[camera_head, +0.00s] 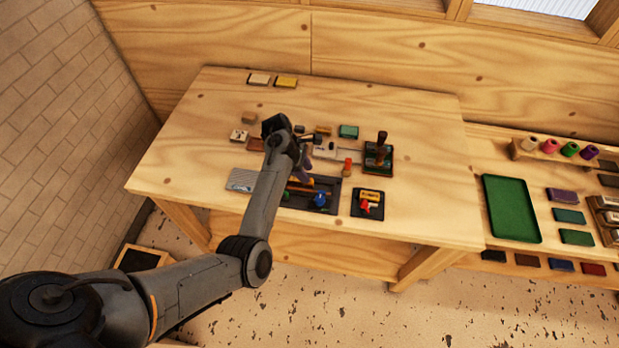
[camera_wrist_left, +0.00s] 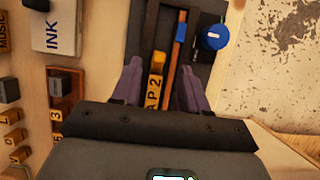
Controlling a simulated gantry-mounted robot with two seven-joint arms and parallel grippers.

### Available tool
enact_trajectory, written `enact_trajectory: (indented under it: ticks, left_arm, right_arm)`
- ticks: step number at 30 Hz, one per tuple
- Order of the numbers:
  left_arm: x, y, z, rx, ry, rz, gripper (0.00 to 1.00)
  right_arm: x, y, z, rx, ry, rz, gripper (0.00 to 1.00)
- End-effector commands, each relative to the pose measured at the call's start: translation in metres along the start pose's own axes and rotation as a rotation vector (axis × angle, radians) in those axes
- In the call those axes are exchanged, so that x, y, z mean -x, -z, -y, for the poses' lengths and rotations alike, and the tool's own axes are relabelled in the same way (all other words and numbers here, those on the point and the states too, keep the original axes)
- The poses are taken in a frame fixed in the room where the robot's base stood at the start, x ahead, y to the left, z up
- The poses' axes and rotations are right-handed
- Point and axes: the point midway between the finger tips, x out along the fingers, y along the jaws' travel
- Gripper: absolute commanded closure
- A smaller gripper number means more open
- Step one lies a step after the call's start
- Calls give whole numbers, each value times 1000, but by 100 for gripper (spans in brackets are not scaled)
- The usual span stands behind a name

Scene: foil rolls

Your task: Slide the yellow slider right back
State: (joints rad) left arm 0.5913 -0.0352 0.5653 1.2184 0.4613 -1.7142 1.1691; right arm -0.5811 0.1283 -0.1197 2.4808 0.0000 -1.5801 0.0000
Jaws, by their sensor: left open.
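A dark panel (camera_head: 330,206) lies near the front edge of the table, with slots, an orange-brown strip and a blue knob (camera_head: 320,199). A small yellow piece (camera_head: 310,181), which looks like the yellow slider, sits at its upper part, partly hidden by my arm. In the left wrist view, a yellow lettered block (camera_wrist_left: 154,92) lies between the fingers of my left gripper (camera_wrist_left: 160,84). The purple fingers are open, one on each side of it. I cannot tell whether they touch it. The blue knob (camera_wrist_left: 214,37) is right of the fingers. My right gripper is not in view.
A small black tray with yellow and red parts (camera_head: 368,203) stands right of the panel. A dark box with an upright handle (camera_head: 379,155) stands behind it. An INK box (camera_wrist_left: 54,27) and stamps (camera_wrist_left: 62,85) lie left of the fingers. The table's right side (camera_head: 440,180) is clear.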

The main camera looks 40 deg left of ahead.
Motion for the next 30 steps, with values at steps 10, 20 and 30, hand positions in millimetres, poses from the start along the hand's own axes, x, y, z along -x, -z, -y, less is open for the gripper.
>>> enact_trajectory:
  ticks: [10, 20, 30]
  left_arm:
    - [-37, 0, 0, -2, -1, 0, 56]
    - [-41, -1, 0, -3, -1, 0, 56]
    - [-41, 0, 0, -3, -1, 0, 100]
  right_arm:
    - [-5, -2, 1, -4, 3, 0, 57]
    - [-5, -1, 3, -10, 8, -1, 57]
    - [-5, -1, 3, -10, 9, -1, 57]
